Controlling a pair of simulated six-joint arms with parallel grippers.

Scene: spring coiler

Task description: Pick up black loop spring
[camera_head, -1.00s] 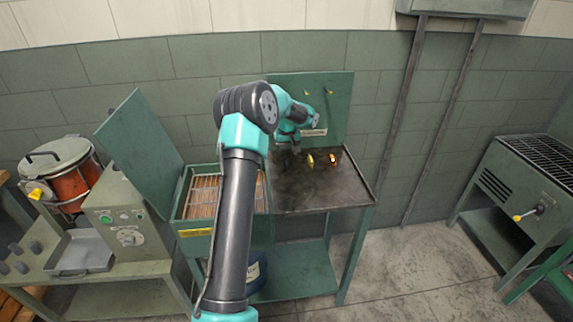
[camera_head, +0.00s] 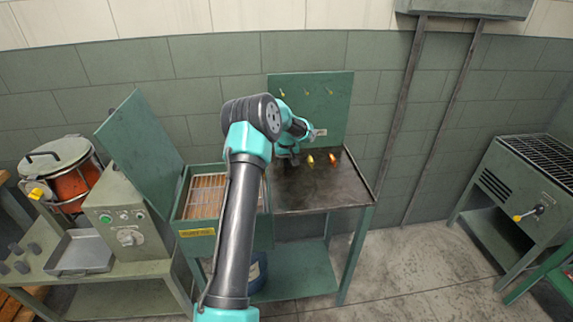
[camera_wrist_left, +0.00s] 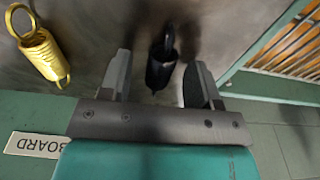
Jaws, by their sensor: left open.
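The black loop spring (camera_wrist_left: 162,62) lies on the dark tabletop in the left wrist view, with its loop toward the top of the picture. My left gripper (camera_wrist_left: 160,74) is open, with one finger on each side of the spring and visible gaps on both sides. I cannot tell how high the fingers are above the tabletop. In the head view my left gripper (camera_head: 288,157) is low over the back left of the table, and the black spring cannot be made out there. My right gripper is not in view.
A gold spring (camera_wrist_left: 42,54) lies beside the black one; it also shows in the head view (camera_head: 310,160). A copper-coloured spring (camera_head: 333,159) lies to its right. A green pegboard (camera_head: 335,105) stands behind the table (camera_head: 330,190). An open bin (camera_head: 203,213) adjoins its left side.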

